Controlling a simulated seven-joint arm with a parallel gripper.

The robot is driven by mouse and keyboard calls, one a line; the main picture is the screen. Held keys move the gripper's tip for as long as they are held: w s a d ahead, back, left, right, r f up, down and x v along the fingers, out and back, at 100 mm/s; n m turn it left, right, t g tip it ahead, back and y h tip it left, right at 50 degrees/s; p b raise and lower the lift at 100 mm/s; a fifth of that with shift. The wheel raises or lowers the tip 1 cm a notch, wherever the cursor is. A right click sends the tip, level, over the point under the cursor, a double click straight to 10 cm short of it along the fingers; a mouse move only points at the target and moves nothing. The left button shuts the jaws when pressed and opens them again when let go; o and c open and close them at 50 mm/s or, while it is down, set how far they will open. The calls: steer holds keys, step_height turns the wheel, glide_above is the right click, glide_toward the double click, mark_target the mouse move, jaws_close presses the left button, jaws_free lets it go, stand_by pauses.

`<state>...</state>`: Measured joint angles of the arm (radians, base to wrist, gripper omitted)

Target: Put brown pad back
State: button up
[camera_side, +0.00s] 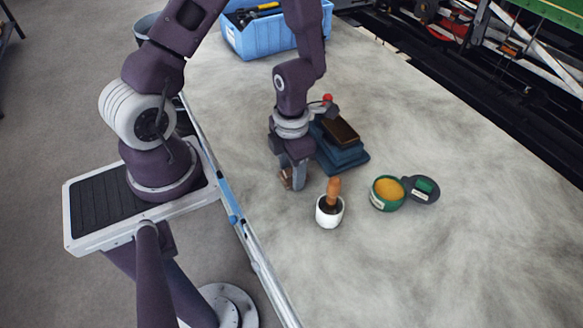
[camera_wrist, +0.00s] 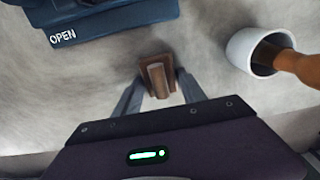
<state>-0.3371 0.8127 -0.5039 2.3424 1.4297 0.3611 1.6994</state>
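The brown pad (camera_wrist: 158,78) has a flat dark base and a lighter raised grip. It also shows in the side view (camera_side: 286,178), partly hidden by a finger, low at the table. My gripper (camera_wrist: 160,82) points down at it, with one finger on each side. The fingers look apart from the raised grip, so the gripper looks open; contact with the base edges is unclear. A dark blue stepped block (camera_side: 343,158) stands just behind and to the right of my gripper in the side view, with a brown-topped piece (camera_side: 341,130) on it.
A white pot (camera_side: 329,214) with a wooden-handled tool (camera_side: 333,191) stands close to the right of my gripper. Farther right are a green tin (camera_side: 387,194) of yellow stuff and its lid (camera_side: 422,188). A blue crate (camera_side: 275,38) stands behind. The right table area is clear.

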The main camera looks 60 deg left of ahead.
steer(key=shift+o, duration=1.3)
steer(key=shift+r, duration=0.15)
step_height(320, 180, up, 12)
steer(key=f, duration=0.1)
step_height(320, 180, up, 5)
steer(key=n+y, duration=0.3)
steer(key=n, duration=0.6)
glide_above(279, 171)
steer(key=s+d+r+n+t+h, duration=0.1)
steer(key=r+n, duration=0.3)
steer(key=n, duration=0.5)
steer(key=s+d+r+n+t+h, duration=0.1)
steer(key=s+r+n, duration=0.3)
steer(key=n, duration=0.5)
steer(key=s+d+r+n+t+h, duration=0.1)
steer(key=s+d+r+n+t, duration=0.1)
steer(key=n, duration=0.7)
step_height(279, 171, up, 2)
steer(key=shift+s+d+r+t, duration=0.25)
steer(key=shift+d+t, duration=0.25)
steer(key=shift+t, duration=0.3)
